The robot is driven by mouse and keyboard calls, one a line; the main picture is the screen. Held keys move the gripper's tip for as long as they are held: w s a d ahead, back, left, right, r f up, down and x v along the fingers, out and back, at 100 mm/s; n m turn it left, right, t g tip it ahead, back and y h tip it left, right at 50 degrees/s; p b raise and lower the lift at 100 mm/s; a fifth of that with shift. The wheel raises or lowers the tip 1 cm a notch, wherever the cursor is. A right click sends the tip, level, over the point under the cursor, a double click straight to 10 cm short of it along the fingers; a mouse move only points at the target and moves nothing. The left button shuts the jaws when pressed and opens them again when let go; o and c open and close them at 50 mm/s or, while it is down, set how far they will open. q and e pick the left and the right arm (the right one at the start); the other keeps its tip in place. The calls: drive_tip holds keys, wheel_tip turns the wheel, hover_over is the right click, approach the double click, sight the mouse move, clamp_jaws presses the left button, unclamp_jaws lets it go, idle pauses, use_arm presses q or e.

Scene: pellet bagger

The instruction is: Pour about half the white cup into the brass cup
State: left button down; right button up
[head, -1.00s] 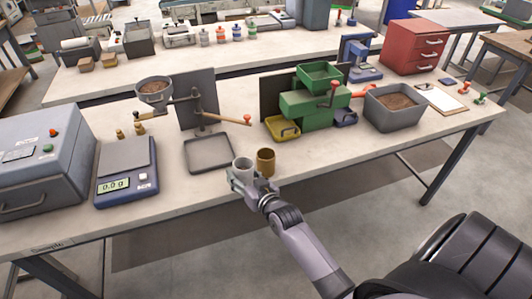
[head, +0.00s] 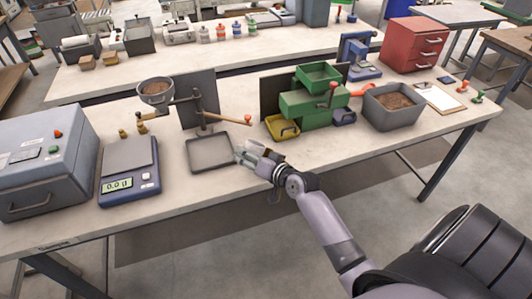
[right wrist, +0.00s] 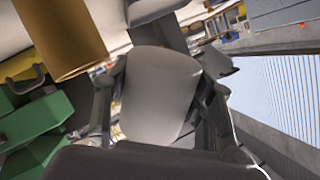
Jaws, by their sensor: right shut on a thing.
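My right gripper (head: 250,153) is near the front edge of the bench, just right of the square grey tray. In the right wrist view its fingers (right wrist: 158,98) are shut around the white cup (right wrist: 160,85), one on each side. That view is strongly rolled, and I cannot tell the cup's exact tilt or what is in it. The brass cup (right wrist: 62,35) shows at the upper left of the right wrist view, apart from the white cup in the picture. In the head view my gripper and arm hide the brass cup. My left gripper is not in view.
The grey tray (head: 188,167) lies left of the gripper, under a stand with a bowl (head: 155,98). A blue scale (head: 128,191) reads 0.0 g. The green machine (head: 312,105) and a grey bin (head: 370,119) of pellets stand right. Bare bench lies in front of the tray.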

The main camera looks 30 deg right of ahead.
drive_tip(key=shift+r+m+y, duration=0.3)
drive_tip(key=shift+r+m, duration=0.2)
drive_tip(key=shift+f+m, duration=0.3)
drive_tip(key=shift+d+f+m+g+y, duration=0.1)
drive_tip(key=shift+f+m+g+y, duration=0.2)
drive_tip(key=shift+m+y, duration=0.25)
drive_tip(key=shift+f+m+b, duration=0.1)
drive_tip(key=shift+m+b, duration=0.2)
drive_tip(key=shift+m, duration=0.05)
drive_tip(key=shift+y, duration=0.25)
drive_tip(key=shift+r+m+y+p, duration=0.3)
drive_tip(key=shift+r+m+p, duration=0.1)
drive_tip(key=shift+m, duration=0.3)
idle(0.8)
